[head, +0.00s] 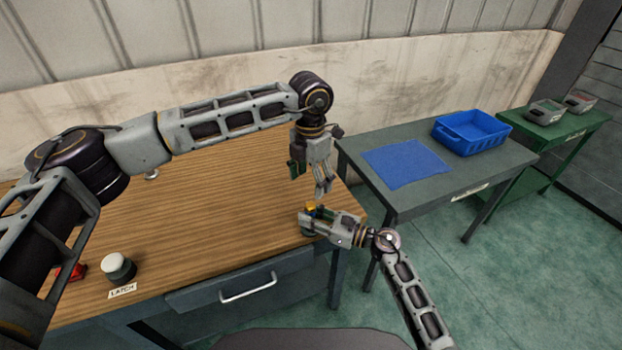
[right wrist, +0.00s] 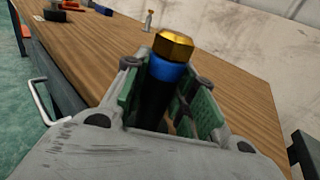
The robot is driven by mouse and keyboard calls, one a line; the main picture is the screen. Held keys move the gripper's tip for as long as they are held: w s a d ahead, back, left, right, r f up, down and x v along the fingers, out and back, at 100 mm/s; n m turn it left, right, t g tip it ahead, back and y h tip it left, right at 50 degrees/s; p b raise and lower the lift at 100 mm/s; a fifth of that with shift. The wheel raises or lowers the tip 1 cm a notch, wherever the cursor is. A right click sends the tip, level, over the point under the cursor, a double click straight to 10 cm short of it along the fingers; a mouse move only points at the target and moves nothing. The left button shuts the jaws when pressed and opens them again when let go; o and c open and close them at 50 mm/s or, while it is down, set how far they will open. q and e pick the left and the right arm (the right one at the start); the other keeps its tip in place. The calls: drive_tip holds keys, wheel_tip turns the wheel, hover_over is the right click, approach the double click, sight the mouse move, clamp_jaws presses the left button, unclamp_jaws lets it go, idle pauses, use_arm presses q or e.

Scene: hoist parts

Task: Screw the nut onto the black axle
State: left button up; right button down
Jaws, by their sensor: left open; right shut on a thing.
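The black axle (right wrist: 157,98) stands between the fingers of my right gripper in the right wrist view, with a blue band (right wrist: 169,71) near its top. A gold hexagonal nut (right wrist: 173,44) sits at the axle's upper end; how far it is threaded cannot be told. In the head view the nut (head: 311,209) is a small yellow spot. My right gripper (head: 309,223) is shut on the axle near the wooden table's right corner. My left gripper (head: 311,183) is open, pointing down just above the nut, apart from it and with nothing visible between its fingers.
The wooden table (head: 215,225) has much free surface. A white-capped cylinder (head: 118,267) stands by a LATCH label (head: 122,290), beside a red object (head: 72,271). A grey table (head: 402,203) at right bears a blue mat (head: 405,165) and blue crate (head: 472,132). A green table (head: 553,139) stands beyond.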

drive_tip(key=c, duration=1.1)
unclamp_jaws()
drive_tip(key=shift+d, duration=0.1)
drive_tip(key=shift+v, duration=5.9)
